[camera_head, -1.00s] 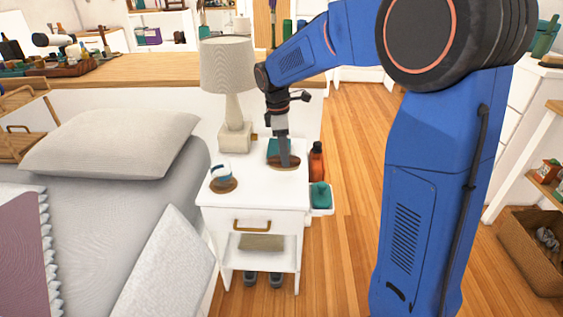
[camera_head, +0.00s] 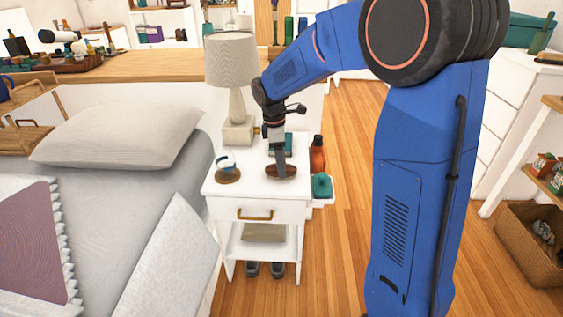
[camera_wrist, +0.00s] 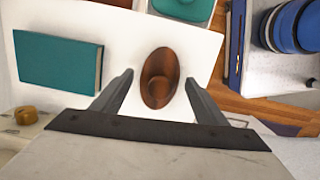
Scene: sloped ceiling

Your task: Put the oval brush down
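The oval brush (camera_head: 289,171), brown and wooden, lies on the white nightstand top (camera_head: 238,193) near its right side, as far as I can see. In the wrist view the brush (camera_wrist: 149,91) lies between my spread fingertips, with a small gap on each side. My gripper (camera_head: 281,173) points down at the brush in the head view and hides part of it. In the wrist view my gripper (camera_wrist: 158,75) is open. Whether the fingers still reach down to the brush's height is hard to tell.
A teal book (camera_wrist: 58,62) lies behind the brush. A red-brown bottle (camera_head: 317,155) and teal item (camera_head: 321,186) sit at the right edge. The front middle is clear.

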